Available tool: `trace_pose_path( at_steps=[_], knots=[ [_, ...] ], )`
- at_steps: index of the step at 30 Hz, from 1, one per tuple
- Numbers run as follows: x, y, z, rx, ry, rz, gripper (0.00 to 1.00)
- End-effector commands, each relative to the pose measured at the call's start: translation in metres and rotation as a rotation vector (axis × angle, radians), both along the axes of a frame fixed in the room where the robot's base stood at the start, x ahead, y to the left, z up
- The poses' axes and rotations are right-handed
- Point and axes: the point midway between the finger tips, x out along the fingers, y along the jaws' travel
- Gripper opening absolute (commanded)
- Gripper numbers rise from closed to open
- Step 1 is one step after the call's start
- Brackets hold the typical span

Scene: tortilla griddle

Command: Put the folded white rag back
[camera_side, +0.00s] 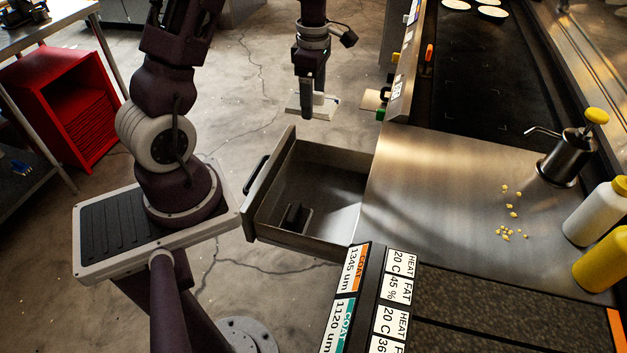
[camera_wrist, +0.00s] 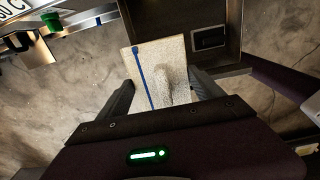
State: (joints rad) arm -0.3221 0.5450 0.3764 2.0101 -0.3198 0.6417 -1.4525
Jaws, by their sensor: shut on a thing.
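The folded white rag (camera_wrist: 155,62) has a blue stripe along one side. My gripper (camera_wrist: 163,95) is shut on it, with a dark finger on each side in the wrist view. In the side view the rag (camera_side: 324,102) shows as a pale flat piece at my gripper (camera_side: 309,114), in the air past the far end of the open drawer (camera_side: 327,165). In the wrist view the drawer (camera_wrist: 232,28) lies beyond the rag, up and to the right. The part of the rag between the fingers is partly hidden.
A small dark block-like piece (camera_side: 295,217) is inside the drawer; the rest of its floor looks bare. The steel counter (camera_side: 420,180) adjoins the drawer, with scattered yellow crumbs (camera_side: 513,212), a pump dispenser (camera_side: 567,158) and bottles at right. The griddle (camera_side: 495,85) is behind.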

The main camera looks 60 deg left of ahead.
Motion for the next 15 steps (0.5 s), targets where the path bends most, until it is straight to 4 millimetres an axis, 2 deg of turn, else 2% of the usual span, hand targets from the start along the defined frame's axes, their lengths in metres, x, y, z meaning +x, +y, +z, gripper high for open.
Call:
trace_pose_path(
  at_steps=[5, 12, 15],
  knots=[
    [-0.001, 0.0, -0.041, -0.004, 0.006, 0.0, 0.24],
    [-0.002, 0.0, -0.113, -0.004, 0.007, -0.001, 0.24],
    [-0.001, -0.001, -0.139, -0.004, 0.006, -0.003, 0.24]
  ],
)
